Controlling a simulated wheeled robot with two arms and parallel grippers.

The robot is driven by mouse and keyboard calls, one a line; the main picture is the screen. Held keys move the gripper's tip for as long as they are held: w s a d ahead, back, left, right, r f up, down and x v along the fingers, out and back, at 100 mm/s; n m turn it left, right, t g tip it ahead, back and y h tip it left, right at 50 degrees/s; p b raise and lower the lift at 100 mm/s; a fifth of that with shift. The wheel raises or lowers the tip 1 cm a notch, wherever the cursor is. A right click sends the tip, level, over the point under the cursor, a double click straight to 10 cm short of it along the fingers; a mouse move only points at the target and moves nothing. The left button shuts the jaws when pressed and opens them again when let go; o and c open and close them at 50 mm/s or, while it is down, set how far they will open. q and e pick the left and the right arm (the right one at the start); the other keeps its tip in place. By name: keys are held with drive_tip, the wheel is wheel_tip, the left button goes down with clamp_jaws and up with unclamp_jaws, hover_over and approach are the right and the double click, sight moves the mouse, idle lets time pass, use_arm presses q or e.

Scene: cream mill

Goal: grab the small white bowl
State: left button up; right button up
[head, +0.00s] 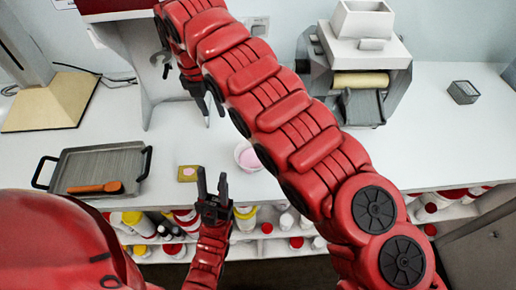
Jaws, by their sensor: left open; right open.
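The small white bowl (241,149) stands near the front edge of the white counter and has something pink in it. My red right arm passes close by it and hides part of its right side. My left gripper (212,178) is open, with its fingers pointing up the picture, below and left of the bowl and apart from it. My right gripper (213,117) is open and empty, above and left of the bowl. It is partly hidden by my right arm.
A small yellow item with a pink top (187,174) lies left of my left gripper. A grey tray (105,160) holds an orange utensil (95,188). A machine with a roller (361,79) and a small dark box (463,92) stand right. Shelves of bottles are below the counter.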

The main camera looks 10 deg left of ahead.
drive_tip(key=s+d+r, duration=0.1)
drive_tip(key=n+h+p, duration=0.1)
drive_tip(key=p, duration=0.2)
hover_over(236, 151)
drive_tip(key=a, duration=0.1)
drive_tip(key=s+a+x, duration=0.1)
drive_tip(key=a+x, duration=0.1)
drive_tip(key=x, duration=0.9)
drive_tip(key=shift+f+g+p, duration=0.3)
drive_tip(key=shift+f+p, duration=0.1)
drive_tip(key=shift+f, duration=0.05)
drive_tip(key=f+p, duration=0.1)
drive_tip(key=f, duration=0.1)
drive_tip(key=d+f+p, duration=0.1)
drive_tip(key=f, duration=0.1)
drive_tip(key=shift+f, duration=0.35)
drive_tip(key=shift+a, duration=0.1)
clamp_jaws()
